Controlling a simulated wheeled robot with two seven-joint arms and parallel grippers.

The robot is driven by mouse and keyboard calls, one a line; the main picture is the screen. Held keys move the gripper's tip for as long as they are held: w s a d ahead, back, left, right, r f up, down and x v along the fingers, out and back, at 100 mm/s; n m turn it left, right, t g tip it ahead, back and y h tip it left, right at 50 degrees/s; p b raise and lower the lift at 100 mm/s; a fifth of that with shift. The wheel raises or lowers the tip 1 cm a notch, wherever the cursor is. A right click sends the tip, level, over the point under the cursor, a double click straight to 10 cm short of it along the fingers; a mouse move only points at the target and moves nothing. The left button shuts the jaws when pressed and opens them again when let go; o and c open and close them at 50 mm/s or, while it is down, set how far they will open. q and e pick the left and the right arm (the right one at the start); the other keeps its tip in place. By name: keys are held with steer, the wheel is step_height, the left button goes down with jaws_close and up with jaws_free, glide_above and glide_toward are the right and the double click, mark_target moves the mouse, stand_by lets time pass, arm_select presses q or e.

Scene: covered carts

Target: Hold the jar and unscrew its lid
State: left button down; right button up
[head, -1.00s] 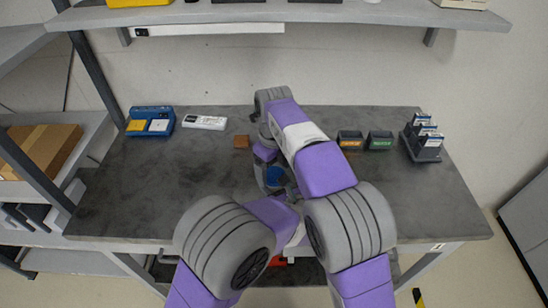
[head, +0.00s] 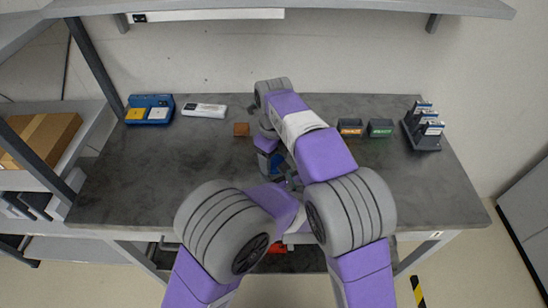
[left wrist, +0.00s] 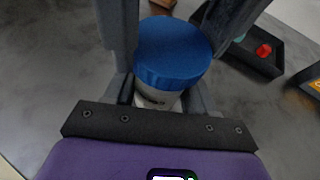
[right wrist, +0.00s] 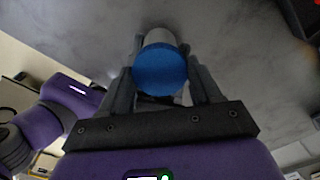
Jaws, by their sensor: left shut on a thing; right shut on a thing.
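The jar has a blue lid (head: 275,160) and a pale body. In the head view only a little blue shows between my arms, near the middle of the bench. In the left wrist view the lid (left wrist: 172,50) faces up and the jar body (left wrist: 157,101) sits low between my left gripper's fingers (left wrist: 160,88), shut on it. In the right wrist view my right gripper (right wrist: 160,68) is shut with its fingers on either side of the lid (right wrist: 159,70); the jar body (right wrist: 160,37) shows behind it. I cannot tell whether the lid has turned.
On the grey bench (head: 150,185) stand a blue holder (head: 150,110), a white device (head: 204,110), a brown block (head: 241,129), two small bins (head: 350,128) and a dark rack (head: 423,128). A shelf (head: 350,12) hangs above.

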steer(key=n, duration=0.3)
steer(key=shift+n, duration=0.4)
steer(key=n, duration=1.6)
steer(key=shift+r, duration=0.1)
steer(key=n, duration=2.2)
